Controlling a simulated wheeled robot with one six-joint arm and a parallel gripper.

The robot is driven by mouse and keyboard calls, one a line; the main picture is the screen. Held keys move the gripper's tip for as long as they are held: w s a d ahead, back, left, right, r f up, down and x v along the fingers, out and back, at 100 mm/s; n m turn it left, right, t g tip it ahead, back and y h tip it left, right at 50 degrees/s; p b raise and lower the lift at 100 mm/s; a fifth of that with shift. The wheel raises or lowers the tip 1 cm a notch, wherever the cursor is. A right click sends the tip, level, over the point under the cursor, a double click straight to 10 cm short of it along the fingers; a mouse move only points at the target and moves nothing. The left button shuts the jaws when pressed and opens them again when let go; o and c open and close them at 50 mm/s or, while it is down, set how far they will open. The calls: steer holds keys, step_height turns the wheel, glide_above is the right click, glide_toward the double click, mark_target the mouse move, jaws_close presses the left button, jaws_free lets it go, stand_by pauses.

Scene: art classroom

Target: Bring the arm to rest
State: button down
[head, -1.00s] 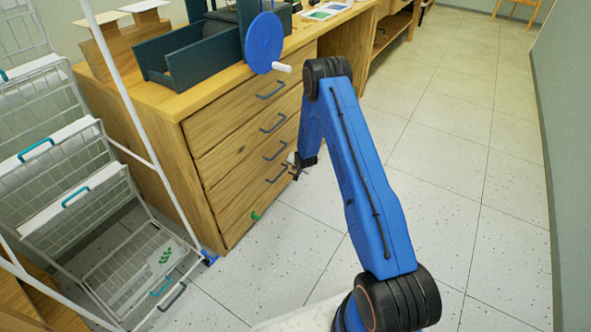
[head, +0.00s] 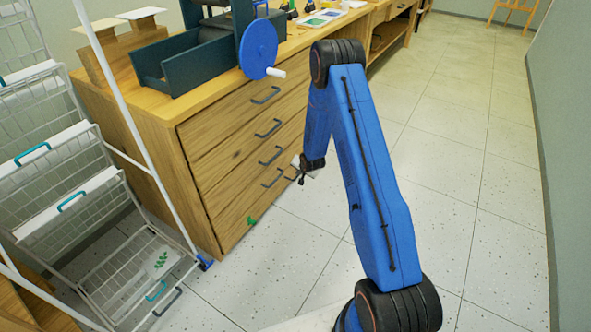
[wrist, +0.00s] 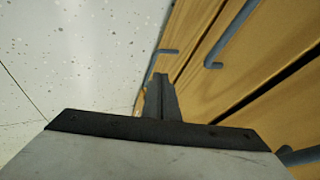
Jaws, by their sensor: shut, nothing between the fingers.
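My blue arm is bent at its elbow in the middle of the head view, its forearm hanging down beside the wooden drawer cabinet (head: 215,150). My gripper (head: 301,180) is at the lower end of the forearm, in front of the cabinet's lower drawer handles in the picture. In the wrist view its fingers (wrist: 160,85) are together with nothing between them. I cannot tell the exact gap between the gripper and the drawer fronts, but no contact shows.
A white wire rack (head: 105,245) stands at the left. A dark press with a blue wheel (head: 258,48) sits on the cabinet top, its handle jutting out over the edge. A small green piece (head: 251,221) is by the cabinet's base. The tiled floor (head: 450,170) at right is clear, bounded by a wall.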

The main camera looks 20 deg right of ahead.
steer(key=s+a+r+n, duration=0.1)
steer(key=s+r, duration=0.1)
steer(key=r, duration=0.9)
steer(key=s+r+n, duration=0.1)
steer(key=s+r, duration=0.2)
steer(key=r, duration=0.7)
steer(key=s+a+r+n+g, duration=0.1)
steer(key=s+r, duration=0.6)
steer(key=r, duration=0.2)
steer(key=s+a+r+n, duration=0.1)
steer(key=s+a+r, duration=0.1)
steer(key=s+r, duration=0.55)
steer(key=s+a+r+n, duration=0.1)
steer(key=s+r, duration=0.5)
steer(key=s, duration=0.2)
steer(key=s+a+r+n, duration=0.1)
steer(key=s+r+n, duration=0.1)
steer(key=s+r, duration=0.55)
steer(key=s+a+n+g, duration=0.1)
steer(key=s+n, duration=0.1)
steer(key=s, duration=1.9)
steer(key=shift+a+r+g, duration=0.15)
steer(key=shift+a+g, duration=0.15)
steer(key=shift+s, duration=0.1)
